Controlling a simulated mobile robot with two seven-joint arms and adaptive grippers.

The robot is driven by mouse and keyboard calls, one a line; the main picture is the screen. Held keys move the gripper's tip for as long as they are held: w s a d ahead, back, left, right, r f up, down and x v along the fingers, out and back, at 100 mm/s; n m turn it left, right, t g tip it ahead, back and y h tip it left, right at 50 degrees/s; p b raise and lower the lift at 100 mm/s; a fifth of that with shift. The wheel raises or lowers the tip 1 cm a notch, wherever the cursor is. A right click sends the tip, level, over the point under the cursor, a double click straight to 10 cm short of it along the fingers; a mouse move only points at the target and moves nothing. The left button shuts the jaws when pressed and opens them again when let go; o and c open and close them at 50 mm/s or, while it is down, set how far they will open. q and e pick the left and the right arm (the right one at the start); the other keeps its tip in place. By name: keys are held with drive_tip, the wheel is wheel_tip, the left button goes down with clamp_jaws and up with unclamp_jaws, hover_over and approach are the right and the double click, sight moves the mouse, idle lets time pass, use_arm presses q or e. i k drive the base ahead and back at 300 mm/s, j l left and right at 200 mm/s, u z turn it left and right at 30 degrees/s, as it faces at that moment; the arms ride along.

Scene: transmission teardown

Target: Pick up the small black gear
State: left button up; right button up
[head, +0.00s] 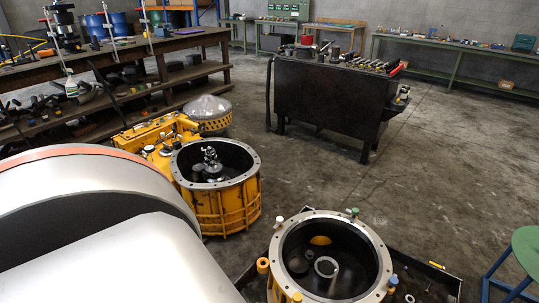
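I cannot pick out a small black gear for certain. The yellow transmission housing (228,208) stands open in the middle, with a dark metal shaft assembly (210,166) upright inside it. A second open round housing (276,253), with a wide grey rim, stands at the front right. Inside it lie a light ring (326,267), a small dark round part (298,265) and a yellow part (320,240); its deep interior is in shadow. Neither of my grippers shows. A large white link of my arm fills the lower left and hides the floor there.
A black tool cart (322,100) stands at the back centre. A wooden workbench (150,45) with loaded shelves runs along the left. A green round stool (527,248) is at the right edge. The concrete floor (450,170) at the right is clear.

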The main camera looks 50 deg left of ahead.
sight(309, 255)
drive_tip(key=u, duration=1.2)
drive_tip(key=i+j+z, duration=0.6)
drive_tip(key=j+z, duration=0.15)
drive_tip(key=j, duration=0.1)
